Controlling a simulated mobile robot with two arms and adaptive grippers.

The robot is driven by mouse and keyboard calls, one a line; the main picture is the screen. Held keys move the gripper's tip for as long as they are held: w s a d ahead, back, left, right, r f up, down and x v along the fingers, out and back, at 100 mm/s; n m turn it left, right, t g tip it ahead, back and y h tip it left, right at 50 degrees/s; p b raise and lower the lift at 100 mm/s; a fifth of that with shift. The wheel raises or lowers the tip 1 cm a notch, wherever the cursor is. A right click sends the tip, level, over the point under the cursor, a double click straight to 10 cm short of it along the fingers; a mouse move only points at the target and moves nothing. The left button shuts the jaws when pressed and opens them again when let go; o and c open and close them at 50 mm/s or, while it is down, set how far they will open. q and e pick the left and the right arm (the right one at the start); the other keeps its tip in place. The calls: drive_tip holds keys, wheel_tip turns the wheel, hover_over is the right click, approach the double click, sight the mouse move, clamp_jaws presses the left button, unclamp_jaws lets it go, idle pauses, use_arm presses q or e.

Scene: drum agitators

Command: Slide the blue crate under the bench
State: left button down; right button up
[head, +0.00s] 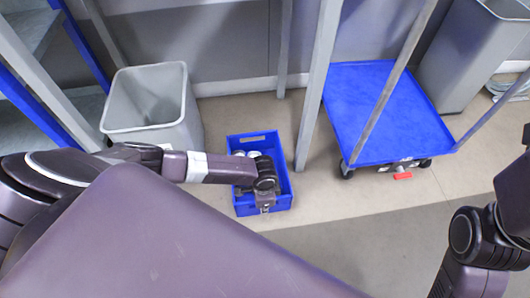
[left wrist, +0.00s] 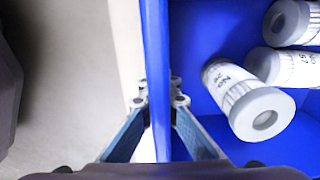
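The blue crate (head: 243,208) stands on the floor in the middle of the head view, with white cylinders inside. In the left wrist view, its wall (left wrist: 156,40) runs upright through the middle, and several labelled white cylinders (left wrist: 245,100) lie inside to the right. My left gripper (head: 265,202) is at the crate's near wall. In the left wrist view its fingers (left wrist: 159,102) sit on both sides of the wall, with the tips against it. My right arm shows at the lower right of the head view, its gripper out of sight. No bench top is clearly visible.
Grey posts (head: 318,85) stand just right of and behind the crate. A grey bin (head: 150,105) stands to its left. A blue wheeled cart (head: 375,110) is to the right, with another grey bin (head: 465,60) beyond. The floor right of the crate is clear.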

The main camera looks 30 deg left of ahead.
use_arm(q)
drive_tip(key=shift+a, duration=0.1)
drive_tip(key=c, duration=2.1)
unclamp_jaws()
wheel_tip(320, 180, up, 12)
drive_tip(key=shift+r, duration=0.1)
